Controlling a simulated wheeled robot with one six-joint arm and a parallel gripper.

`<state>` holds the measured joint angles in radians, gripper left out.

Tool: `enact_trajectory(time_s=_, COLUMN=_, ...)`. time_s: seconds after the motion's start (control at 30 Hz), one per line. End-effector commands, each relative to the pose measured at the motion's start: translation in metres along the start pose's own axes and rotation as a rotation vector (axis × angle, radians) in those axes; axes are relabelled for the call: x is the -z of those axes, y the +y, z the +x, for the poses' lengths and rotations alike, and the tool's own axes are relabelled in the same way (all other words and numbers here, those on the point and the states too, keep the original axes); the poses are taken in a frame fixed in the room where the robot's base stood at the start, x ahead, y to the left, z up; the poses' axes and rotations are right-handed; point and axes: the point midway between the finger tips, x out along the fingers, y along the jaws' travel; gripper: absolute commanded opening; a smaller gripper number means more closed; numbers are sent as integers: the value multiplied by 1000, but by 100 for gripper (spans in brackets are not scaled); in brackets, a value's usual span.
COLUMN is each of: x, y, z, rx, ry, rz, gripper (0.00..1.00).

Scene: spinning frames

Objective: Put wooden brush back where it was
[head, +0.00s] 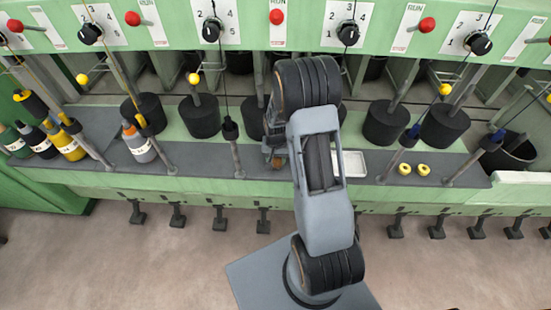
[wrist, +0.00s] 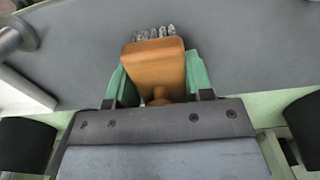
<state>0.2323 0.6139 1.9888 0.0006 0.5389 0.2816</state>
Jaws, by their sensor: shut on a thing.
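The wooden brush (wrist: 157,62) has an orange-brown wooden body and a row of grey bristles pointing away from my gripper. In the wrist view my gripper (wrist: 158,82) is shut on it, with green fingers on both sides of the wood. A small brown part of the brush (head: 276,161) shows in the head view, left of my forearm, over the grey shelf (head: 215,160). My arm hides most of the gripper there. I cannot tell whether the bristles touch the shelf.
A white tray (head: 352,164) lies on the shelf right of my arm, with two yellow spools (head: 405,169) farther right. Several bottles (head: 66,141) and a grey orange-capped bottle (head: 139,142) stand at left. Black cylinders (head: 199,118) line the back. Thin rods slant over the shelf.

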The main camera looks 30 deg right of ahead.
Motion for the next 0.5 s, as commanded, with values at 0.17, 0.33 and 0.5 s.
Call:
enact_trajectory(time_s=0.17, x=0, y=0, z=-1, rx=0, ry=1, rz=-1, gripper=25)
enact_trajectory(time_s=0.33, x=0, y=0, z=4, rx=0, ry=1, rz=-1, gripper=25)
enact_trajectory(time_s=0.5, x=0, y=0, z=3, rx=0, ry=0, rz=-1, gripper=64)
